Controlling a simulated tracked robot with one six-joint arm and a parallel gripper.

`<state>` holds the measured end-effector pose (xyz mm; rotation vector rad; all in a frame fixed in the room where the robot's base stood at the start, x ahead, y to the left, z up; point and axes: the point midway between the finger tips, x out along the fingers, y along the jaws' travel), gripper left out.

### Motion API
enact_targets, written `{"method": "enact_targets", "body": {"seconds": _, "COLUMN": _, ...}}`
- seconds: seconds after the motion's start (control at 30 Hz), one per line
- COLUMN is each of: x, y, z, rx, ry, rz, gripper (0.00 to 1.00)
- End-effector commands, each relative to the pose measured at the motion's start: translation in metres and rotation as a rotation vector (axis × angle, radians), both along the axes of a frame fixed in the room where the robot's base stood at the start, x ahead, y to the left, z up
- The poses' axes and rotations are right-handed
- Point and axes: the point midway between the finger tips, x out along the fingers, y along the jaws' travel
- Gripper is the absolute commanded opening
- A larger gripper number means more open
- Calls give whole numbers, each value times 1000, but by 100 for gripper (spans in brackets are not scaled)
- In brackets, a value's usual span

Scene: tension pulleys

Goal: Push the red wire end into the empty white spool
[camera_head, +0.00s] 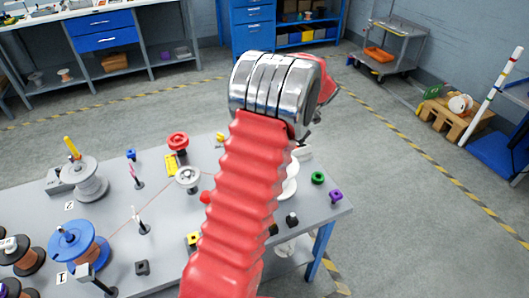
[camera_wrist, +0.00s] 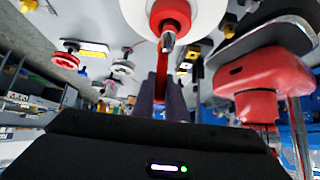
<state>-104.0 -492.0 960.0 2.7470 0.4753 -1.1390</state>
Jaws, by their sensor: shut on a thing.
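The white spool (camera_wrist: 205,18) is at the top of the wrist view, a pale round disc cut off by the frame edge. A red round part (camera_wrist: 172,10) shows at its middle. My gripper (camera_wrist: 162,88) is shut on the red wire end (camera_wrist: 161,60), a red piece with a metal tip (camera_wrist: 168,40). The tip overlaps the spool's middle in this view; I cannot tell whether it touches or is inside. In the head view my red arm hides the gripper and the wire end. Only part of a white spool (camera_head: 291,183) shows beside it.
The grey table (camera_head: 115,185) carries a wire spool with blue flange (camera_head: 72,243), a grey spool (camera_head: 85,180), a red pulley (camera_head: 178,141), a silver pulley (camera_head: 188,177), a green piece (camera_head: 318,177) and a purple piece (camera_head: 336,196). Thin posts stand among them.

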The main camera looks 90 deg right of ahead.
Motion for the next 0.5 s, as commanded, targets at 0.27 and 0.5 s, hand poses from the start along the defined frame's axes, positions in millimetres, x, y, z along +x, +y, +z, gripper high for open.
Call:
{"method": "enact_targets", "body": {"seconds": 0.27, "x": 0, "y": 0, "z": 0, "rx": 0, "ry": 0, "rz": 0, "gripper": 28}}
{"method": "enact_targets", "body": {"seconds": 0.5, "x": 0, "y": 0, "z": 0, "rx": 0, "ry": 0, "rz": 0, "gripper": 34}}
